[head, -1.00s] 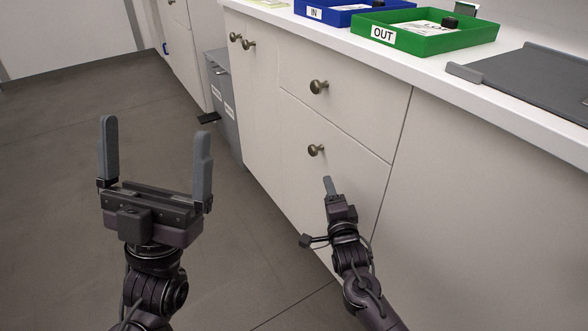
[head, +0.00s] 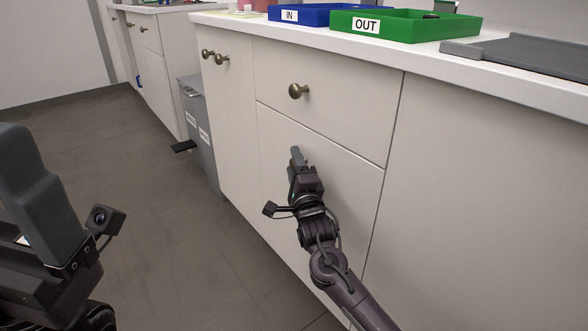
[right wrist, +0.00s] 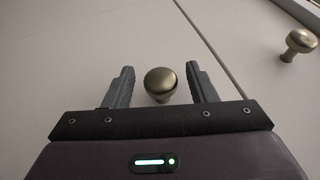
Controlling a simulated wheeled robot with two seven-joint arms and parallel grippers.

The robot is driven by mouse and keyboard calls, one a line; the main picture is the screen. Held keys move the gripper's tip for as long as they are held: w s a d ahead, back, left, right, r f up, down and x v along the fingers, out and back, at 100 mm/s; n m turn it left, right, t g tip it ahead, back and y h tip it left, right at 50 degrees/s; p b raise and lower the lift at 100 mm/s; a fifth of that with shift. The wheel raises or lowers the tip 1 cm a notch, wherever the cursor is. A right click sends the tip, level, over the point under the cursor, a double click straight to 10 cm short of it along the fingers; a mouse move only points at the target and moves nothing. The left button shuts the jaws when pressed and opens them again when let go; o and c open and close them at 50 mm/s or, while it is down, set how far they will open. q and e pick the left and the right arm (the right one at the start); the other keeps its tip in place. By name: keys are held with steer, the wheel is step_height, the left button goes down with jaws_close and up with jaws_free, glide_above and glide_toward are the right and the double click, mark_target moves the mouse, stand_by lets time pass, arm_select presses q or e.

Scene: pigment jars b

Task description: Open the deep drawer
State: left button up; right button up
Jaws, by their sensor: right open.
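The deep drawer's closed white front (head: 345,195) lies below a shallower drawer (head: 330,110). Its round brass knob (right wrist: 160,83) shows in the right wrist view between the two fingers of my right gripper (right wrist: 159,72). The fingers are open, one on each side of the knob, with a gap to each. In the head view my right gripper (head: 297,158) is at the drawer front and hides that knob. My left gripper (head: 45,205) is at the left edge, partly cut off, and only one finger shows clearly.
The shallower drawer has its own knob (head: 298,91), also seen in the right wrist view (right wrist: 299,43). Two knobs on a cabinet door (head: 221,59) are to the left. A grey bin (head: 196,125) stands beside the cabinet. Blue (head: 312,14) and green (head: 405,27) trays sit on the counter. The floor (head: 150,220) is clear.

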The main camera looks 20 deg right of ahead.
steer(key=shift+w, duration=0.25)
jaws_close()
stand_by(0.3)
